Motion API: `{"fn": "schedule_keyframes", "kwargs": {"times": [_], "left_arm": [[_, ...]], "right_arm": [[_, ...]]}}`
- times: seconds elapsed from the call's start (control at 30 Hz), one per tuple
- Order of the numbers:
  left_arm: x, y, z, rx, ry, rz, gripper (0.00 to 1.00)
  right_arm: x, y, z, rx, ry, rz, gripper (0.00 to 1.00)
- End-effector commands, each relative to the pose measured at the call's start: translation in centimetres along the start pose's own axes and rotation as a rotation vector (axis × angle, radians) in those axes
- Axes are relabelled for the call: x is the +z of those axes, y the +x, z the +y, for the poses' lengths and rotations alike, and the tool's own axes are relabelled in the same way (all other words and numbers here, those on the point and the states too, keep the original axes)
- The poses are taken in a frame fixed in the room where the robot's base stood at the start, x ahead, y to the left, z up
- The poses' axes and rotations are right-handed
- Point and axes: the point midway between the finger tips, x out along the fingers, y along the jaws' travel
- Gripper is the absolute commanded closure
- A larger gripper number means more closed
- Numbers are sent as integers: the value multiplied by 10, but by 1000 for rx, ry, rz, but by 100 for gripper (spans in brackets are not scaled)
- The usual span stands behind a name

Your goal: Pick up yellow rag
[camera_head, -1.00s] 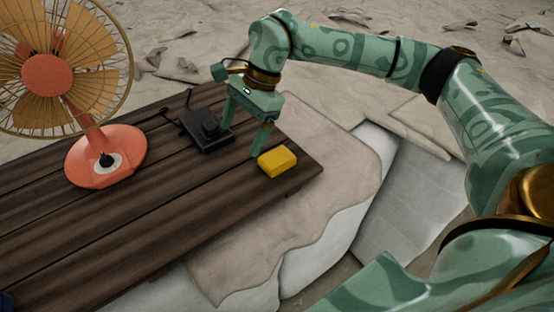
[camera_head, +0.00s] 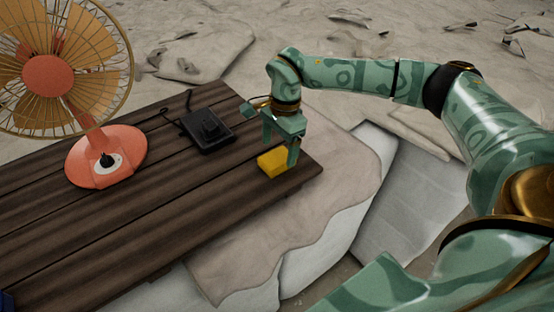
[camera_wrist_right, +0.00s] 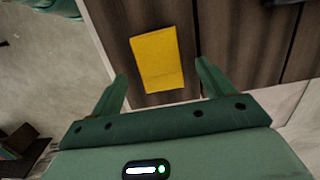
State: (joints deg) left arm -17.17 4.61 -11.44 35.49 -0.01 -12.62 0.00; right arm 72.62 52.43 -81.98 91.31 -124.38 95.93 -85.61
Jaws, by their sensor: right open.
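The yellow rag (camera_head: 272,163) is a small folded block lying on the dark wooden table near its right end. It also shows in the right wrist view (camera_wrist_right: 158,58), lying flat just beyond and between the two fingers. My right gripper (camera_head: 279,147) is over the rag, with its fingers pointing down and apart. In the right wrist view the gripper (camera_wrist_right: 160,82) is open and empty, one finger to each side of the rag. Whether a finger touches the rag cannot be told. My left gripper is not in view.
A black device (camera_head: 208,131) with a cord lies on the table (camera_head: 130,240) left of the rag. An orange fan (camera_head: 105,160) stands farther left. The table's right edge is close to the rag. Pale slabs and cloth lie on the ground beyond it.

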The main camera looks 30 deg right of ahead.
Motion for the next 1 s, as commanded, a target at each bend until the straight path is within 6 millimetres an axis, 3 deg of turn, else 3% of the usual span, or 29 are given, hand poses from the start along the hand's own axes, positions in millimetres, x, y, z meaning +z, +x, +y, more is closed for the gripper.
{"fn": "schedule_keyframes", "kwargs": {"times": [0.2, 0.47, 0.63, 1.0], "left_arm": [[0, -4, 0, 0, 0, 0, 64], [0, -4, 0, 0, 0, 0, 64], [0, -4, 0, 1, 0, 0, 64], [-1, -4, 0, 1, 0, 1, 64]], "right_arm": [[0, 31, 0, 2, 1, -1, 20], [0, 35, 0, 0, 0, -1, 20], [0, 34, 0, 0, 0, -1, 67], [1, 31, 0, -1, 0, -1, 68]]}}
